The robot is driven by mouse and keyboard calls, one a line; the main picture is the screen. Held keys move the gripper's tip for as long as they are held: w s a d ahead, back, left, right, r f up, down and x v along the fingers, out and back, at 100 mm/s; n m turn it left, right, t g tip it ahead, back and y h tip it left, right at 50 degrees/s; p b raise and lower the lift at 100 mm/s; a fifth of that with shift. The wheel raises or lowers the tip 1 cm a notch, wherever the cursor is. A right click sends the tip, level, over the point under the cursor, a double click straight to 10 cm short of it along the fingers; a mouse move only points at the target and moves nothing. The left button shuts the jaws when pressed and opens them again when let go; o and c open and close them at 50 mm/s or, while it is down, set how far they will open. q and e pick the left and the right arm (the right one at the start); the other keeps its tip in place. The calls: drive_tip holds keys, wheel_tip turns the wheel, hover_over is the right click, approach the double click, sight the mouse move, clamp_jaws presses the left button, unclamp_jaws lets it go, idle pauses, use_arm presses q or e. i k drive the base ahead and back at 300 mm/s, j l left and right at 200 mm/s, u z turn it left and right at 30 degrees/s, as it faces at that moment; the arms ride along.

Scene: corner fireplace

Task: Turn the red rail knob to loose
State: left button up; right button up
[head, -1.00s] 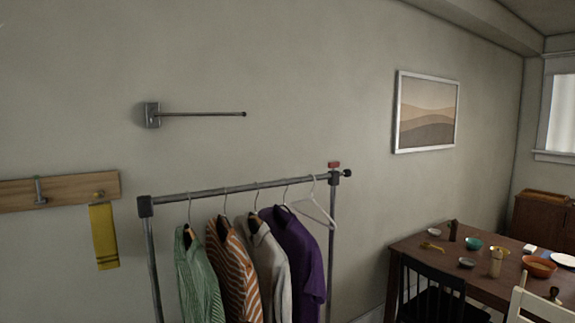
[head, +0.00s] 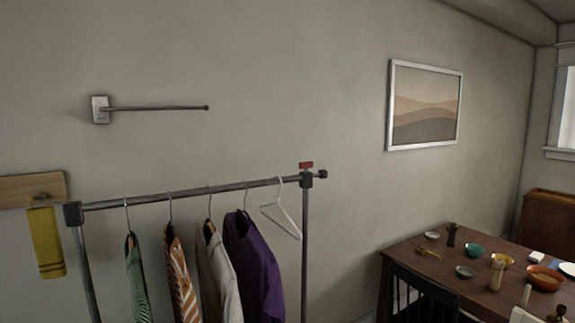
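The red rail knob (head: 306,165) sits on top of the dark corner joint at the right end of the clothes rack's rail (head: 190,194). It looks like a small flat red bar, lying roughly level. A short dark end cap sticks out to the right of the joint. Several garments hang from the rail, among them a purple shirt (head: 253,270), and an empty white hanger (head: 281,212) hangs close to the knob's end. Neither of my grippers is in the head view.
A wall rod (head: 155,108) juts out above the rack. A yellow cloth (head: 46,243) hangs from a wooden peg board (head: 25,190) at left. A dining table (head: 405,251) with dishes and chairs stands at right. The wall between rack and picture (head: 424,106) is bare.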

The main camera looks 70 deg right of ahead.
sight(305, 165)
drive_tip(key=k+l+u, duration=0.3)
drive_tip(key=l, duration=0.15)
drive_tip(key=k+l+u, duration=0.25)
drive_tip(key=l, duration=0.2)
drive_tip(key=k+l+u, duration=0.25)
drive_tip(key=k+l, duration=0.45)
drive_tip(key=l, duration=0.1)
